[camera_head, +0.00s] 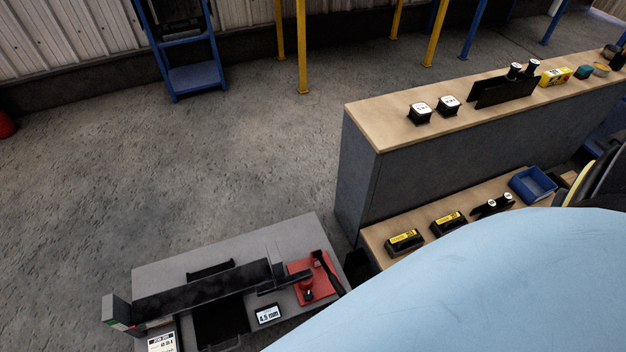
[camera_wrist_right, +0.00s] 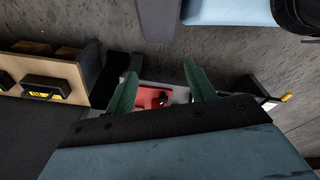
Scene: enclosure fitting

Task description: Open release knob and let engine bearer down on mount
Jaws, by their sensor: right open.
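A red plate (camera_head: 318,272) with a red knob-like part and a black handle-like part lies at the right end of a grey bench (camera_head: 290,235) in the head view. A long dark beam (camera_head: 200,290) lies across that bench; I cannot tell whether it is the engine bearer. In the right wrist view, my right gripper (camera_wrist_right: 160,82) has two green fingers, spread apart and empty. The red plate (camera_wrist_right: 150,97) shows beyond them, between the fingers. I cannot tell the distance. My left gripper is not in view.
A small display reading 4.5 mm (camera_head: 267,314) sits on the bench. A wooden-topped counter (camera_head: 390,135) and a lower shelf (camera_head: 380,233) with black, yellow-labelled boxes stand right. A large light-blue surface (camera_head: 480,290) hides the lower right. Open floor (camera_head: 220,170) lies behind the bench.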

